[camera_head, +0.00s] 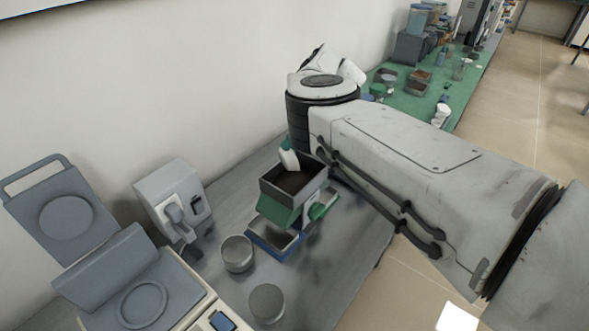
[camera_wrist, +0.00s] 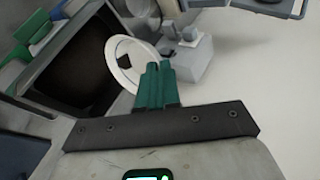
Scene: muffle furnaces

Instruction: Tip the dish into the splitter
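The splitter has a grey square hopper (camera_head: 321,176) with dark brown material inside, green sides and a blue-rimmed tray (camera_head: 262,249) below. The white dish (camera_head: 289,160) is tilted steeply at the hopper's back left edge. In the wrist view the dish (camera_wrist: 113,62) shows as a white oval rim beside the dark hopper opening (camera_wrist: 85,65). My gripper's green fingers (camera_wrist: 157,82) are close together at the dish's rim and appear shut on it. In the head view my arm hides most of the gripper.
Two round grey tins (camera_head: 237,254) (camera_head: 267,303) stand in front of the splitter. A small grey device (camera_head: 172,200) stands left by the wall, and a larger grey unit with its lid up (camera_head: 140,285) is nearer. A green mat (camera_head: 400,103) with containers lies behind.

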